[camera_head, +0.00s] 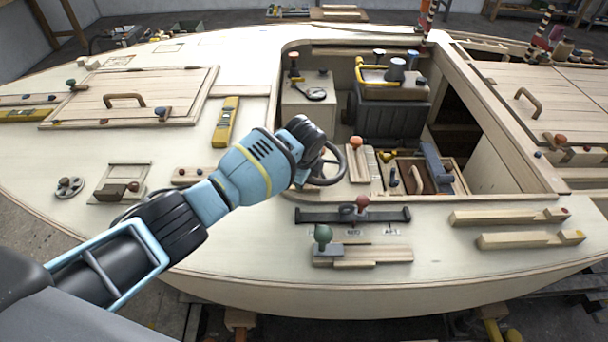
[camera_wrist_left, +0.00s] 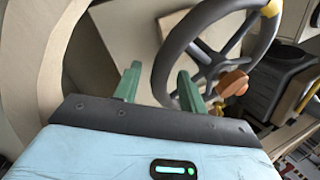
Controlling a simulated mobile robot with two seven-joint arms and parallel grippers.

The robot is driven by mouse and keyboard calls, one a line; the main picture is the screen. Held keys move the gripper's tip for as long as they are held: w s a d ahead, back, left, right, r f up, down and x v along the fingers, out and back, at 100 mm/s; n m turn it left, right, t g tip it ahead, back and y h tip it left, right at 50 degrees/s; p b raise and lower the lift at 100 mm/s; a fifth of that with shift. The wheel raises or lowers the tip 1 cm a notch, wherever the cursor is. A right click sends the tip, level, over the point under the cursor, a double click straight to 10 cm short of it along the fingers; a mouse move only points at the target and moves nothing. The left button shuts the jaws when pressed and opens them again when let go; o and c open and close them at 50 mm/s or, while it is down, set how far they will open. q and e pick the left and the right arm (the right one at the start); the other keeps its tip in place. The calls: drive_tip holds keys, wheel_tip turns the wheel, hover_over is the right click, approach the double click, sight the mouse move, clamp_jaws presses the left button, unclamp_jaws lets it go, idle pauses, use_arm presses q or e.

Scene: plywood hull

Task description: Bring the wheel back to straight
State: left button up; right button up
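The dark steering wheel (camera_head: 341,174) stands at the left edge of the cockpit opening in the head view, partly hidden by my left arm. In the left wrist view its grey rim (camera_wrist_left: 178,48) and spokes show, with a yellow band (camera_wrist_left: 271,8) on the rim at the upper right. My left gripper (camera_wrist_left: 158,84) is open, its two green fingers spread. The rim's near-left part appears in the gap between the fingers; I cannot tell whether they touch it. In the head view the fingertips are hidden behind my wrist. My right gripper is not in view.
An orange knob (camera_wrist_left: 232,84) is close to the right finger. A block with a red-orange knob (camera_head: 356,143) stands right of the wheel. A black rail with a brown knob (camera_head: 361,201) and a green-knobbed lever (camera_head: 323,235) are on the near deck.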

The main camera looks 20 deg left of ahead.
use_arm(q)
drive_tip(key=shift+r, duration=0.1)
drive_tip(key=p+v, duration=0.2)
drive_tip(key=v, duration=0.5)
drive_tip(key=shift+s+r, duration=0.15)
drive_tip(key=shift+r, duration=0.15)
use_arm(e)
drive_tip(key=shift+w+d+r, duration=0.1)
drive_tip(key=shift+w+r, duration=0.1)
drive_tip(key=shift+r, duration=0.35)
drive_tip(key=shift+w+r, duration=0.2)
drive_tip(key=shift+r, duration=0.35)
